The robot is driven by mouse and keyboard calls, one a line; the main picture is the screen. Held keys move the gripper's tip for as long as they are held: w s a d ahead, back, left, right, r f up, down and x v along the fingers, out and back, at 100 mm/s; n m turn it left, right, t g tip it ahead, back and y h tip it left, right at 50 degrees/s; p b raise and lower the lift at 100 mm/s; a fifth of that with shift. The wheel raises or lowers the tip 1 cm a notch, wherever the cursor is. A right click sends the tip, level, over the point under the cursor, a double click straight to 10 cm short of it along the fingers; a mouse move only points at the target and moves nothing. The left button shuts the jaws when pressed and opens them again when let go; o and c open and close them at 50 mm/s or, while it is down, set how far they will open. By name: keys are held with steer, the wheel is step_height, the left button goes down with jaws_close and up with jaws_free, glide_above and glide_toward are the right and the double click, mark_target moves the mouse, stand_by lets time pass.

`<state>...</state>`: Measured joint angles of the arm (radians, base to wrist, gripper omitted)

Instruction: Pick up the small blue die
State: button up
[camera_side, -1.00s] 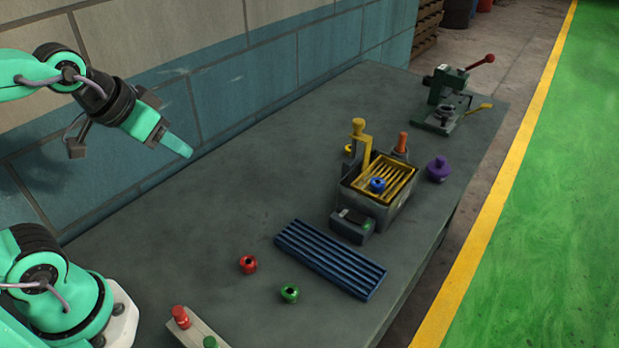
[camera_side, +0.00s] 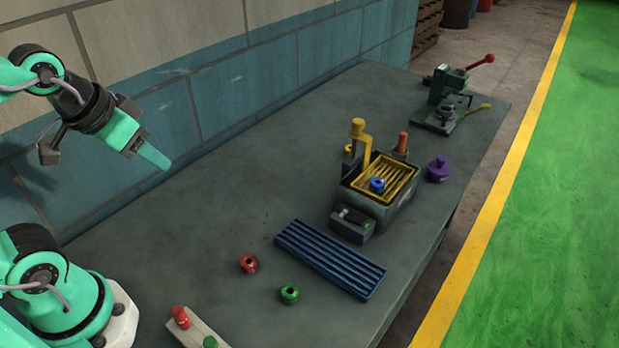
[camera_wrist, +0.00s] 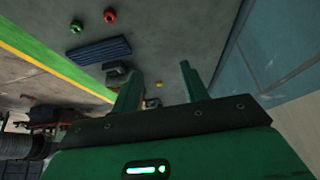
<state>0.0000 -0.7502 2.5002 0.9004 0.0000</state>
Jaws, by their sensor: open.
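The small blue die (camera_side: 377,185) sits on the yellow slatted top of a grey box-like machine (camera_side: 400,212) at the right middle of the table in the side view. My gripper (camera_side: 158,160) is high at the upper left, near the wall, far from the die and empty. In the wrist view its two fingers (camera_wrist: 160,88) stand apart. The die cannot be made out in the wrist view.
A blue ribbed tray (camera_side: 330,260) lies before the machine, with a red piece (camera_side: 248,264) and a green piece (camera_side: 289,294) to its left. A purple knob-like piece (camera_side: 438,170) stands right of the machine. A lever press (camera_side: 447,100) is at the back. The table's left middle is clear.

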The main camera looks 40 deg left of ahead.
steer(key=shift+o, duration=0.3)
steer(key=shift+o, duration=1.1)
steer(key=shift+w+r, duration=0.1)
